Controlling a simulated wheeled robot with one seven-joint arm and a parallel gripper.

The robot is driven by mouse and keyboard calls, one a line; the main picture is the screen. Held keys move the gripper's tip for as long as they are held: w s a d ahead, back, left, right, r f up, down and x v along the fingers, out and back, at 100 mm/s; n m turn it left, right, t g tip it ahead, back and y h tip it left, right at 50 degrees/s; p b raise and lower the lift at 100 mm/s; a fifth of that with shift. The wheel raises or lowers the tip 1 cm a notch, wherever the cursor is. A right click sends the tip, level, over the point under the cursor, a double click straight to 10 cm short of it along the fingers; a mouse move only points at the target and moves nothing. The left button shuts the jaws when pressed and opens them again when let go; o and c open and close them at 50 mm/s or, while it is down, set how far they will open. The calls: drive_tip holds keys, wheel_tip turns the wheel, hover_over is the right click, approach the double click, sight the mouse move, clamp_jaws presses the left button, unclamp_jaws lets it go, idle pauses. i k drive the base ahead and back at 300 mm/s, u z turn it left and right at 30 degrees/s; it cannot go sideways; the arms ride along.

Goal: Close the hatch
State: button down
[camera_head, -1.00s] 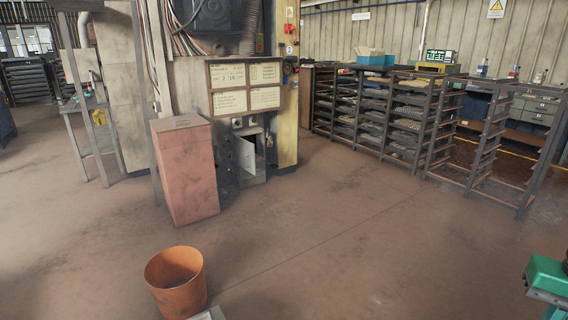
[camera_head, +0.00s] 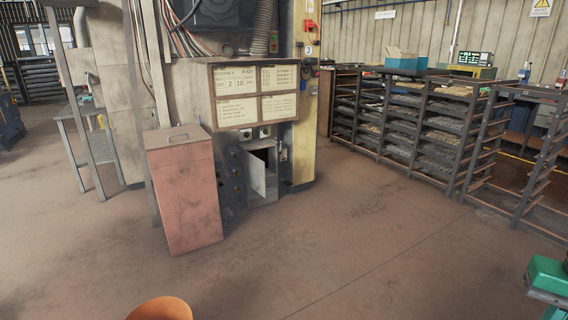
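The hatch (camera_head: 257,175) is a small light-grey door low on the front of the machine cabinet (camera_head: 235,178). It stands ajar, swung outward, with a dark opening (camera_head: 270,157) showing behind it. The hatch is some distance ahead of me, just right of the reddish bin. My gripper is not in view. A green and grey part at the right lower edge may belong to my arm, but I cannot tell.
A tall reddish bin (camera_head: 185,195) stands close left of the hatch. An orange bucket (camera_head: 161,309) is at the bottom edge, nearest me. Metal racks (camera_head: 405,120) line the right side. The floor (camera_head: 330,240) before the cabinet is clear.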

sight(254, 168)
drive_tip(key=u, duration=0.15)
drive_tip(key=i, duration=1.3)
drive_tip(key=u, duration=0.35)
drive_tip(key=i, duration=1.15)
drive_tip(key=u, duration=0.35)
drive_tip(key=i, duration=1.15)
drive_tip(key=u, duration=0.15)
